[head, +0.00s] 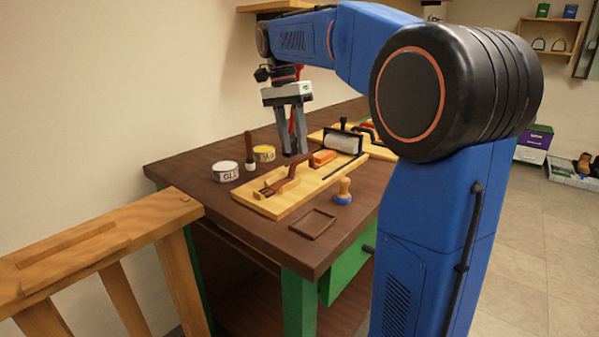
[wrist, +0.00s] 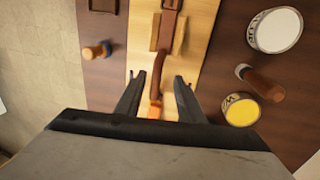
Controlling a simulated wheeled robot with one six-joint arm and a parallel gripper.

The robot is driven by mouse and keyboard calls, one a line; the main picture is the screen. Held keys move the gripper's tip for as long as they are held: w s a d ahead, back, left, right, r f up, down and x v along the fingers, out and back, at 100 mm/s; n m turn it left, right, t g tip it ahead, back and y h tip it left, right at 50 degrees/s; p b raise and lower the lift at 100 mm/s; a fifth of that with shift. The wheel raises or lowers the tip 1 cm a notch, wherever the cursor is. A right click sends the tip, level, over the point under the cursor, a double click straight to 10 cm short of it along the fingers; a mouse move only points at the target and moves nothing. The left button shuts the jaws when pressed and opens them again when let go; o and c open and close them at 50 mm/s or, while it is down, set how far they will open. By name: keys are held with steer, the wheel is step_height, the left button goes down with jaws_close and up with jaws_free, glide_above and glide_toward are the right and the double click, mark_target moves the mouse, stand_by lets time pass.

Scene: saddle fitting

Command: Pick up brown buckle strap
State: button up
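The brown buckle strap (head: 288,180) lies lengthwise on a pale wooden board (head: 262,207) on the workbench, partly in a small wooden holder. In the wrist view the strap (wrist: 168,28) runs down the board between two wooden blocks, and its narrow part passes between my fingers as seen from above. My gripper (head: 295,153) is over the strap's far end, pointing down. In the wrist view my gripper (wrist: 158,78) has its fingers wide apart with nothing held. I cannot tell how far above the strap the fingertips are.
An orange block (head: 323,157) and a white roller (head: 343,141) sit farther along. A white can (head: 226,171), a yellow can (head: 264,153) and a dark-handled tool (head: 249,152) stand left. A blue-based knob tool (head: 343,191) and a small dark tray (head: 312,223) are right and front.

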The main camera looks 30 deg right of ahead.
mark_target(299, 161)
steer(key=shift+s+d+f, duration=0.15)
steer(key=shift+s+f, duration=0.1)
steer(key=shift+f, duration=0.65)
steer(key=shift+s+d+f, duration=0.15)
steer(key=shift+s+f, duration=0.05)
steer(key=shift+f, duration=0.7)
steer(key=shift+s+d+f, duration=0.15)
steer(key=shift+s+f, duration=0.1)
steer(key=shift+f, duration=0.65)
jaws_close()
